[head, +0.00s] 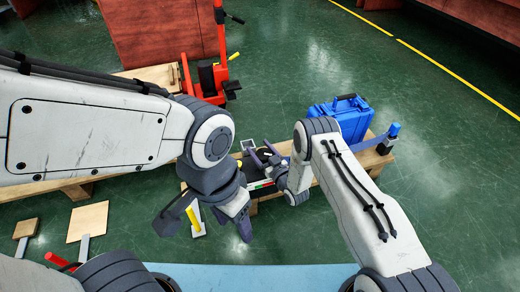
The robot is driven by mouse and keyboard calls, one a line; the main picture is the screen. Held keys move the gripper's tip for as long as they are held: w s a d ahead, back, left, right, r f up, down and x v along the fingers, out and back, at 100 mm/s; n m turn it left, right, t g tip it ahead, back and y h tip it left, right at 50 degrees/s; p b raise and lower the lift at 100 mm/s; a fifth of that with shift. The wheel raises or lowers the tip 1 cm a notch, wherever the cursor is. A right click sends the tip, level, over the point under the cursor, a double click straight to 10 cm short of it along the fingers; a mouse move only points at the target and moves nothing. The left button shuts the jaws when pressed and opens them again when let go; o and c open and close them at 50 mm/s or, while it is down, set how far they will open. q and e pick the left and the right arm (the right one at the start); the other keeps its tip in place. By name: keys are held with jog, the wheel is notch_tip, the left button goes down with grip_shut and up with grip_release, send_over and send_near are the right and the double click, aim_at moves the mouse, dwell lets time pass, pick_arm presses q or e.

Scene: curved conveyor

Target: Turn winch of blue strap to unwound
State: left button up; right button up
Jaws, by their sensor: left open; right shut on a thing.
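A blue strap (372,143) runs from beside the blue case (346,117) to a small dark fitting with a blue top (393,129) at the pallet's right end. I cannot make out whether that fitting is the winch. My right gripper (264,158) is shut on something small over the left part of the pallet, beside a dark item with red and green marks. Its fingers and wrist hide what it holds. My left gripper (205,230) is open and empty, lower and to the left, pointing down above the green floor.
The wooden pallet (372,160) carries the case. A red hand truck (213,75) stands behind, near a red-brown block (160,30). The floor at right is clear.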

jog(key=shift+y, duration=0.3)
